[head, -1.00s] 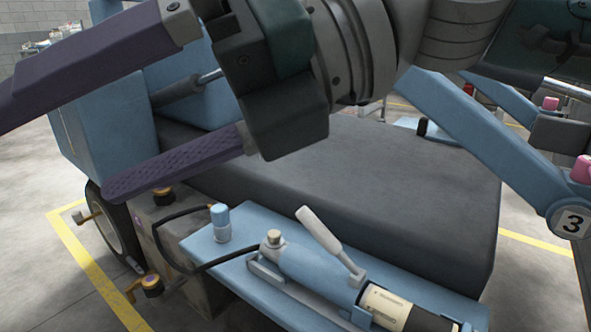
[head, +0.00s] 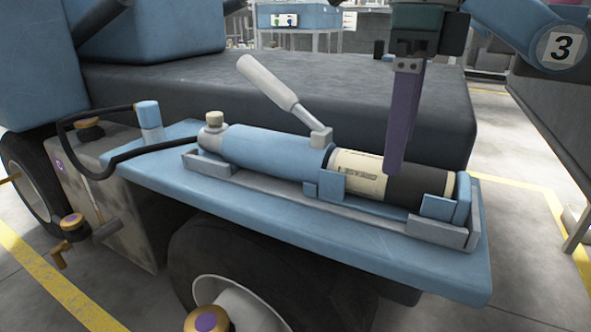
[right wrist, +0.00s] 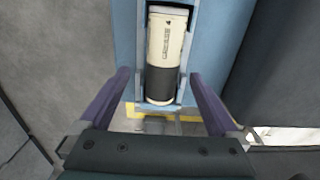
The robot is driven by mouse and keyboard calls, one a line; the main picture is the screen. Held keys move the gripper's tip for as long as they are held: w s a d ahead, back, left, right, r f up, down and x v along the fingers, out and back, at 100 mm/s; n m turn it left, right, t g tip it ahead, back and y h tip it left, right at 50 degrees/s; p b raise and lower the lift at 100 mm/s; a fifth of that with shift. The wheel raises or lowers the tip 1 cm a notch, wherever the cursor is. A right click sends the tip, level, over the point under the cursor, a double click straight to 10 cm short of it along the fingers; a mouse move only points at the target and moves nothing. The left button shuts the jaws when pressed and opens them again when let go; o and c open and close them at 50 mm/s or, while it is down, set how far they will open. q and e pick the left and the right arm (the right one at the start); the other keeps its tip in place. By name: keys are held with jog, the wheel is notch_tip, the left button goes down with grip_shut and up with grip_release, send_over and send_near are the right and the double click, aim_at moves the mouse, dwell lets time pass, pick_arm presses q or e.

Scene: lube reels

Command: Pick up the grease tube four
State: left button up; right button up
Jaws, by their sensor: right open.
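The grease tube (head: 358,174) is a cream cylinder with a black end, lying in a cradle on the blue shelf (head: 300,230) in the head view. Its left end meets the blue pump body (head: 265,150). In the right wrist view the tube (right wrist: 166,45) shows lettering that reads like "GREASE"; I cannot make out a number. My right gripper (head: 394,168) points down over the tube's black part, seen edge-on. In the right wrist view its purple fingers (right wrist: 160,75) are open, one on each side of the tube, apart from it. My left gripper is not in view.
A grey lever (head: 270,82) rises from the pump. A black hose (head: 100,165) loops at the left near a blue cap (head: 148,115). A dark padded deck (head: 290,95) stands behind the shelf. A blue arm marked 3 (head: 562,47) hangs at upper right.

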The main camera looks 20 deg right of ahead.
aim_at(388, 180)
jog(key=f+b, duration=0.2)
jog(key=f, duration=0.1)
jog(key=f+b, duration=0.2)
jog(key=shift+w+f, duration=0.25)
jog(key=shift+w, duration=0.15)
jog(key=shift+r, duration=0.1)
jog(key=shift+c, duration=0.3)
jog(key=c, duration=1.3)
jog(key=shift+c, duration=0.6)
jog(key=shift+r, duration=0.1)
